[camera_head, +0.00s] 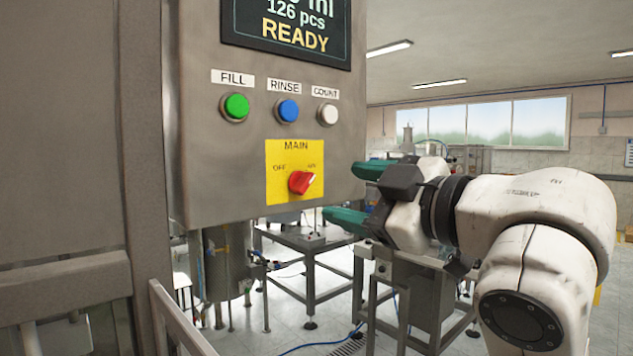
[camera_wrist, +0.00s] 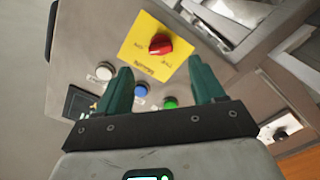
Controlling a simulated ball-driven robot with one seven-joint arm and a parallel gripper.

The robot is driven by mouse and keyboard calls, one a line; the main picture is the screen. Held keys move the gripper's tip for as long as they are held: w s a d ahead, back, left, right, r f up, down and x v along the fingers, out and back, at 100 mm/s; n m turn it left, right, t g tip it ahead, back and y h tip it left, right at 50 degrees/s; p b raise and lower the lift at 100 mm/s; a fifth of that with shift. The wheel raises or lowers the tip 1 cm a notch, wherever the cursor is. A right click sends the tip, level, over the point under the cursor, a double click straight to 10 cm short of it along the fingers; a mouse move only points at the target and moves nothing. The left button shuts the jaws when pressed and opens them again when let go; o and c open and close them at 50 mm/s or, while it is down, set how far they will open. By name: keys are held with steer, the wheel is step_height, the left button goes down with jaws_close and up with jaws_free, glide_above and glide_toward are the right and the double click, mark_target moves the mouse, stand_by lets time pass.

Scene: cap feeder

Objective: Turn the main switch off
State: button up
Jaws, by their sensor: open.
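The main switch (camera_head: 302,182) is a red rotary knob on a yellow plate (camera_head: 280,190) marked MAIN, OFF and ON, low on a grey control box. Its handle tilts up to the right, toward the ON mark. In the wrist view the red knob (camera_wrist: 160,44) lies beyond the fingertips, at the top middle. My gripper (camera_head: 340,193) has green fingers spread apart and empty, to the right of the box in the head view. The open fingers also show in the wrist view (camera_wrist: 163,78), with the knob apart from them.
Above the switch are a green FILL button (camera_head: 235,107), a blue RINSE button (camera_head: 287,110) and a white COUNT button (camera_head: 327,114). A display (camera_head: 287,30) reads READY. A metal frame table (camera_head: 310,243) stands behind, and a rail (camera_head: 180,318) is at lower left.

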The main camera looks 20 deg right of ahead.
mark_target(303, 183)
steer(key=p+x, duration=0.2)
steer(key=x, duration=0.5)
steer(key=shift+w+a, duration=0.1)
steer(key=shift+w, duration=0.25)
steer(key=c, duration=1.1)
steer(key=shift+o, duration=0.2)
steer(key=shift+f, duration=0.1)
